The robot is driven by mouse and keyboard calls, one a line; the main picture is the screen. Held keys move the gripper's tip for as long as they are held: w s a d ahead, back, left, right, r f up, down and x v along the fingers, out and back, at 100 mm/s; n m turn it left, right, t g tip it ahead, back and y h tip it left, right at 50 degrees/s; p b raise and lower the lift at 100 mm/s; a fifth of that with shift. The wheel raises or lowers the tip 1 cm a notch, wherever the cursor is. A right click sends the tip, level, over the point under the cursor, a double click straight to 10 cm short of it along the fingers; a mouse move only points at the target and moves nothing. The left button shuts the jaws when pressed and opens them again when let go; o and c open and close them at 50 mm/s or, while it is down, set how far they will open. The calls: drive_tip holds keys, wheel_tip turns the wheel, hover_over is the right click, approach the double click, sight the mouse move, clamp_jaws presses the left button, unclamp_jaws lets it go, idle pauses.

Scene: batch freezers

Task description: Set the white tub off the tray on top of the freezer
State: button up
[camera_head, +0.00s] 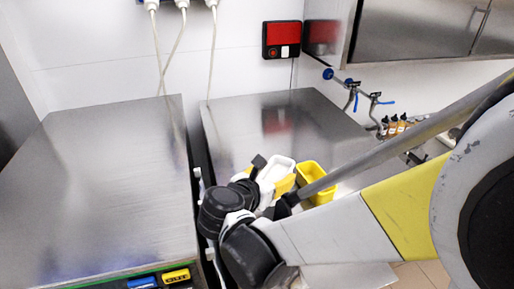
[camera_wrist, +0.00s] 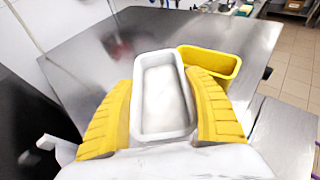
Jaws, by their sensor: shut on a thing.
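The white tub (camera_wrist: 163,97) is a small, empty rectangular container. In the wrist view it sits between the two yellow fingers of my gripper (camera_wrist: 158,92), which is shut on its long sides. The tub also shows in the head view (camera_head: 279,168), over the near part of the right-hand steel freezer top (camera_head: 250,122). I cannot tell whether its base touches the steel. My arm hides part of the gripper and the surface near it. I cannot pick out a tray for certain.
A yellow tub (camera_wrist: 213,62) stands close to the right of the white one. The left freezer top (camera_head: 110,180) is mostly bare, with a dark gap beside it. Taps (camera_head: 352,88) and small bottles (camera_head: 393,125) are at the right. The far steel top is clear.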

sight(274, 181)
drive_tip(key=shift+w+a+f, duration=0.65)
drive_tip(key=shift+a+f, duration=0.05)
drive_tip(key=shift+a, duration=0.25)
wheel_tip(274, 181, down, 3)
drive_tip(key=shift+d+p, duration=0.1)
drive_tip(key=shift+p, duration=0.25)
drive_tip(key=shift+f, duration=0.45)
drive_tip(key=shift+f, duration=0.15)
drive_tip(key=o, duration=1.4)
drive_tip(key=shift+c, duration=0.2)
